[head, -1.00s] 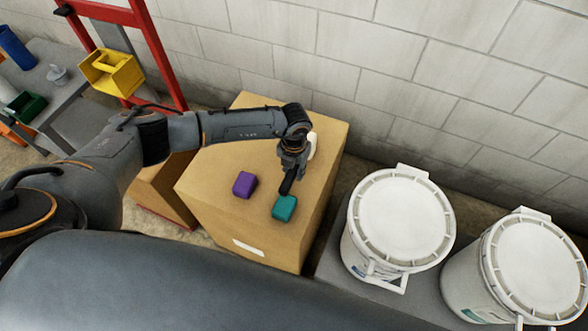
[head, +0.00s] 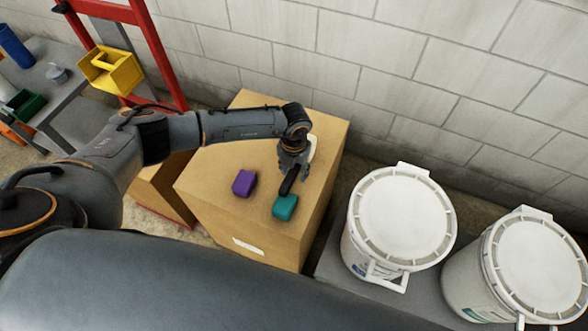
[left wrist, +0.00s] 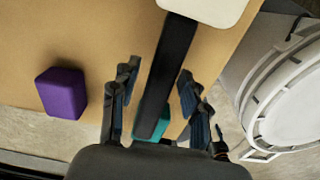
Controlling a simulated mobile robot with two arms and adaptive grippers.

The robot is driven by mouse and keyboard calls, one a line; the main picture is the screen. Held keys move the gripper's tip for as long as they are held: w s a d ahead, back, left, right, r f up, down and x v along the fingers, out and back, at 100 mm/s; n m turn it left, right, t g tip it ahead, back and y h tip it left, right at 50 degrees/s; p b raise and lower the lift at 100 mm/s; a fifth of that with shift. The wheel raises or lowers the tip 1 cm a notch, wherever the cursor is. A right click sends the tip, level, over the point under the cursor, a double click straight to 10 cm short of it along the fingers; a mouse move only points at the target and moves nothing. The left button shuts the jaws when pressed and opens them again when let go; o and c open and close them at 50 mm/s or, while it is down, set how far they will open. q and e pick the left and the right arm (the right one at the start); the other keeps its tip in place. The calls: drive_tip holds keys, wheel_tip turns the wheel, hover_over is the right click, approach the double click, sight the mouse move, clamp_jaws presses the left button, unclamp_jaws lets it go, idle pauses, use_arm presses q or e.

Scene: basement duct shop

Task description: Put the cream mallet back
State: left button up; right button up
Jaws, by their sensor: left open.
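The cream mallet lies on top of a cardboard box (head: 222,207). Its cream head (left wrist: 208,8) is at the top of the left wrist view, cut off by the edge. Its black handle (left wrist: 168,65) runs down between the fingers of my left gripper (left wrist: 158,80). These fingers are open, one on each side of the handle, with gaps visible. In the head view my left gripper (head: 292,172) is over the mallet and hides part of it. I cannot tell whether the fingers touch the box. My right gripper is not in view.
A teal block (head: 285,206) sits by the handle's end, and a purple block (head: 244,183) sits to its left. Two white lidded buckets (head: 403,218) (head: 536,264) stand right of the box. A block wall is behind. A yellow bin (head: 110,70) is at upper left.

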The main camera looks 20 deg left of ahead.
sight(294, 169)
use_arm(q)
wheel_tip(294, 169, up, 13)
idle(0.3)
drive_tip(key=shift+f, duration=0.1)
idle(0.4)
